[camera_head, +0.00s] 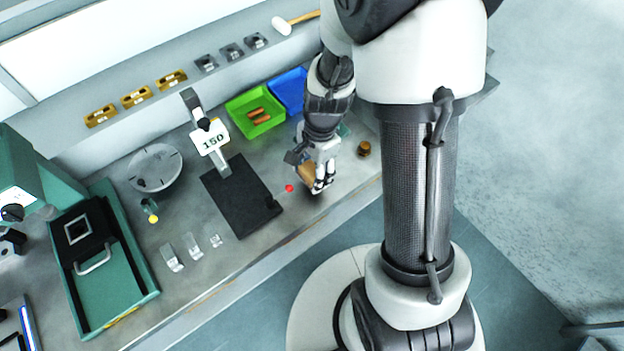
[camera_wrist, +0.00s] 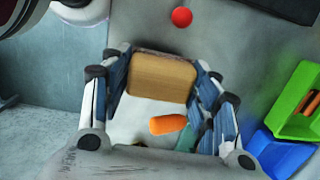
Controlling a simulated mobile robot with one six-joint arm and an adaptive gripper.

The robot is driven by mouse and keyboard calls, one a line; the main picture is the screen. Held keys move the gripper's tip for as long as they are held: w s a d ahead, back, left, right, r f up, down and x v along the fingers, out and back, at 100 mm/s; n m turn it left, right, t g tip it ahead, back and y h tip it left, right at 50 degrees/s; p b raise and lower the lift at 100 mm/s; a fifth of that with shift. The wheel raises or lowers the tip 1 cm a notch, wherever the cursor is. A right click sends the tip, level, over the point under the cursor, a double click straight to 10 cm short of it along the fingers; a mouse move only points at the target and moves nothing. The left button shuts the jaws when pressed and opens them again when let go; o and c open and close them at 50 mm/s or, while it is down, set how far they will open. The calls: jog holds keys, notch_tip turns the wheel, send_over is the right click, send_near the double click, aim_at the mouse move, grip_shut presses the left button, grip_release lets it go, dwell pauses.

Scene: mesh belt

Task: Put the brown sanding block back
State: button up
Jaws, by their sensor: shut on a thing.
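My gripper (camera_head: 320,182) is low over the right part of the bench, near its front edge. It is shut on the brown sanding block (camera_wrist: 162,77), which sits between the two blue-grey fingers in the wrist view. The block has a tan face and a darker edge along its far side. In the head view the block (camera_head: 307,172) is partly hidden by the fingers. I cannot tell whether it touches the bench.
A red round thing (camera_head: 289,188) is just left of my gripper. A black plate (camera_head: 237,203) with a "150" sign lies further left. Green (camera_head: 240,104) and blue (camera_head: 289,88) trays stand behind. An orange piece (camera_wrist: 168,124) shows near the fingers. A brown round thing (camera_head: 363,148) stands right.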

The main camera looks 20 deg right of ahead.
aim_at(312, 180)
notch_tip(312, 180, down, 4)
jog(key=shift+b, duration=0.7)
jog(key=shift+r, duration=0.1)
jog(key=o, duration=0.5)
jog(key=shift+f, duration=0.2)
jog(key=o, duration=0.5)
